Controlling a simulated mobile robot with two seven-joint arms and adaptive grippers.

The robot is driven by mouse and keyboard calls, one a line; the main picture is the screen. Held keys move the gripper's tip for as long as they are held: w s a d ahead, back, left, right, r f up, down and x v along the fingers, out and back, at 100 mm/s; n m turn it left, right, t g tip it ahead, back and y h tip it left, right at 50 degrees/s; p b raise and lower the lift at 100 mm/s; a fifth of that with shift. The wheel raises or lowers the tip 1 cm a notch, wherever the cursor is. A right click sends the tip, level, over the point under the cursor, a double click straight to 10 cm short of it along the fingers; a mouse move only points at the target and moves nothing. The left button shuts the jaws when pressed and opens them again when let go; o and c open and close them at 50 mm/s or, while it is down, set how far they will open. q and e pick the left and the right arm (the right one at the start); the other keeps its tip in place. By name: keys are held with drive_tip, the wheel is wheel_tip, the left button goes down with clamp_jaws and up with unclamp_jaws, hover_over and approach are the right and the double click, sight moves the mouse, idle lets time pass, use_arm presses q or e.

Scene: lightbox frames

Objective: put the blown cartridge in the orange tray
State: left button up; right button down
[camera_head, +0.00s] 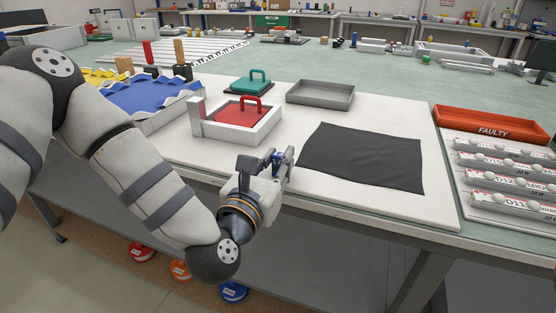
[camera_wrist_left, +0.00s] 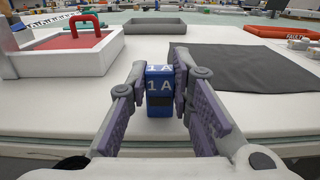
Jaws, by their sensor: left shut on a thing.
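My left gripper (camera_head: 279,161) is over the front edge of the white work board, left of the dark mat. It is shut on a small blue cartridge (camera_wrist_left: 159,88) marked "1A" with a dark band, which stands out between the fingers in the left wrist view. In the head view the fingers mostly hide the cartridge. I cannot tell whether its underside touches the board. The orange tray (camera_head: 490,127), labelled "FAULTY", is at the right, beyond the mat and well away from the gripper. It also shows at the right edge of the wrist view (camera_wrist_left: 282,33). My right gripper is not in view.
A dark mat (camera_head: 362,158) lies flat on the white board. A grey tray (camera_head: 320,94) and a white box with a red-handled lid (camera_head: 240,112) stand behind. A panel of labelled rows (camera_head: 505,172) sits in front of the orange tray. A blue-lined bin (camera_head: 150,98) is at left.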

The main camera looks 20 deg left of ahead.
use_arm(q)
drive_tip(key=shift+f, duration=0.1)
drive_tip(key=o, duration=0.8)
